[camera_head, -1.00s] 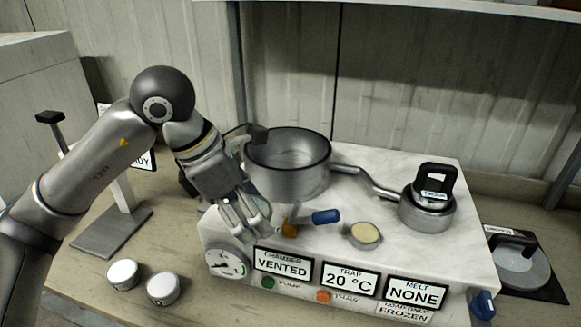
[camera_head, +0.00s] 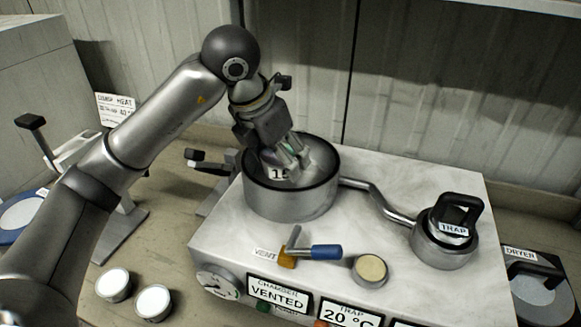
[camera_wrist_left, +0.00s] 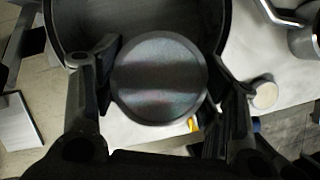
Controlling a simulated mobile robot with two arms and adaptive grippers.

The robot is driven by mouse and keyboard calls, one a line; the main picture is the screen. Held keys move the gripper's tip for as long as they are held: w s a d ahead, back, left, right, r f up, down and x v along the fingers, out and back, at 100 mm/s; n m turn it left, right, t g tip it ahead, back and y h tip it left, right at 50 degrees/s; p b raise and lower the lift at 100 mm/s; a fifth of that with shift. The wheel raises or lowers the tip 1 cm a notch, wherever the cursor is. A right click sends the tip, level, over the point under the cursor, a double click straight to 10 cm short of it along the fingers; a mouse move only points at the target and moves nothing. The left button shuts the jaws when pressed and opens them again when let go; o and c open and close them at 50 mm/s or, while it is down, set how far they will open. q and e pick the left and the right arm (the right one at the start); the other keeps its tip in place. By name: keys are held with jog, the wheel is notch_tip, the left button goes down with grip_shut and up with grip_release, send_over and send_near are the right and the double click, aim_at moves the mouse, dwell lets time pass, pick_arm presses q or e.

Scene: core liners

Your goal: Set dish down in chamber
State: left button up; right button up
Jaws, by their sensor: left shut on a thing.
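In the head view a pale label (camera_head: 277,174) with partly hidden digits shows at the fingertips. The chamber wall (camera_wrist_left: 72,25) curves behind the dish in the wrist view. Whether the dish touches the chamber floor is hidden. My right gripper is out of view.
A blue-handled vent valve (camera_head: 312,253) and a small cream-filled dish (camera_head: 369,269) stand before the chamber. A pipe (camera_head: 375,196) runs right to the trap (camera_head: 446,240). Two white-topped dishes (camera_head: 114,284) (camera_head: 153,301) sit at lower left. A dryer (camera_head: 535,280) is at far right.

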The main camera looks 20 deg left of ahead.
aim_at(290, 185)
pick_arm(q)
jog(key=w+f, duration=0.2)
jog(key=w+f+p, duration=0.1)
jog(key=w+f, duration=0.2)
jog(key=shift+w+a+p, duration=0.1)
jog(key=shift+w+p, duration=0.15)
jog(key=shift+p, duration=0.05)
jog(key=shift+w+f, duration=0.2)
jog(key=shift+f, duration=0.1)
jog(key=shift+w+f, duration=0.2)
jog(key=shift+f, duration=0.1)
jog(key=f, duration=0.1)
jog(key=f+p, duration=0.1)
jog(key=p, duration=0.1)
jog(key=shift+w+f, duration=0.25)
jog(key=shift+f, duration=0.5)
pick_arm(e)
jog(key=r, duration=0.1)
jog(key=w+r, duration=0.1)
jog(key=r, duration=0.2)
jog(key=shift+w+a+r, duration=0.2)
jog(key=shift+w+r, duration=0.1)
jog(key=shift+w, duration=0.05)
pick_arm(q)
jog(key=shift+f, duration=0.15)
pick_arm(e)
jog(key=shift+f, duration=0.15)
